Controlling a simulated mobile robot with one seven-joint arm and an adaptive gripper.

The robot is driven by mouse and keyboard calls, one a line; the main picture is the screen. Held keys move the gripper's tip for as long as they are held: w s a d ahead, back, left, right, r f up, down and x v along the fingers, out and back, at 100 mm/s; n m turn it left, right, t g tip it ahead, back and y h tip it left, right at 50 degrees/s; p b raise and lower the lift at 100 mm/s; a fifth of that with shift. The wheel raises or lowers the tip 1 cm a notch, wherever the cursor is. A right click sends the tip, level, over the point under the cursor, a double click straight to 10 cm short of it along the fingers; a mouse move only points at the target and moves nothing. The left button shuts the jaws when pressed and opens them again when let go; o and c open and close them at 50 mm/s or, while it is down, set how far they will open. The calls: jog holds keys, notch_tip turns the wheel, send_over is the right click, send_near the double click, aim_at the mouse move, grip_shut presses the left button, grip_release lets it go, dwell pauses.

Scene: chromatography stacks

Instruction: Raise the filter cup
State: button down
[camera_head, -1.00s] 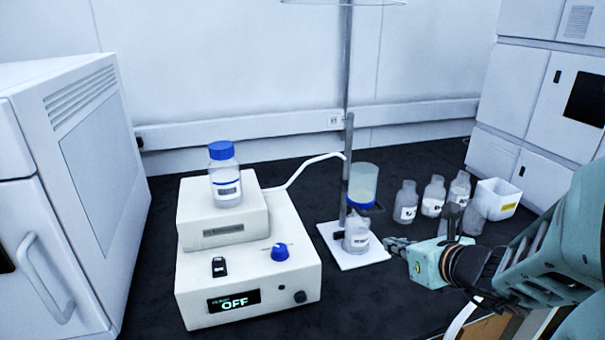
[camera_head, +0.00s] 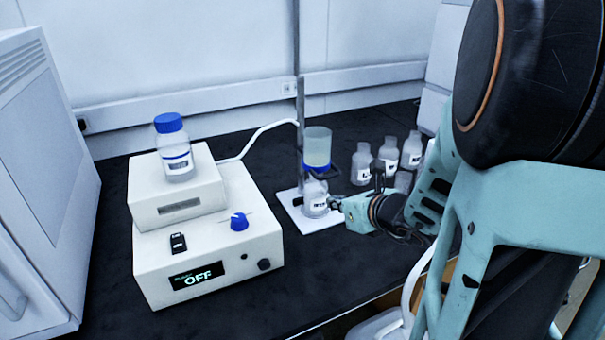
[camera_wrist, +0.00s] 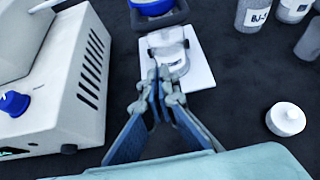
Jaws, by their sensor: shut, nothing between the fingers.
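The filter cup (camera_head: 317,147) is a clear cylinder with a blue base. It sits in a dark holder on the metal stand rod (camera_head: 300,90), above a small labelled bottle (camera_head: 315,197) on the white stand base (camera_head: 320,222). In the wrist view the cup's blue base (camera_wrist: 152,7) shows at the top edge, with the bottle (camera_wrist: 168,50) below it. My gripper (camera_head: 338,204) is shut and empty, low beside the bottle. In the wrist view my gripper's fingertips (camera_wrist: 160,82) are together in front of the bottle. I cannot tell whether they touch it.
A white pump unit (camera_head: 205,245) reading OFF stands left, with a blue-capped bottle (camera_head: 175,150) on top. A tube runs from it toward the stand. Several labelled bottles (camera_head: 388,158) stand behind right. A white cap (camera_wrist: 286,118) lies right on the dark bench.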

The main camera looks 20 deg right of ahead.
aim_at(321, 155)
jog(key=shift+w+a+r+p, duration=0.15)
jog(key=shift+w+r+p, duration=0.5)
jog(key=shift+w+p, duration=0.25)
jog(key=shift+w+a+r+p, duration=0.15)
jog(key=shift+w+r+p, duration=0.55)
jog(key=shift+p, duration=0.25)
jog(key=shift+f, duration=0.15)
jog(key=shift+w+r+p, duration=0.15)
jog(key=shift+r+p, duration=1.35)
jog(key=shift+r, duration=1.25)
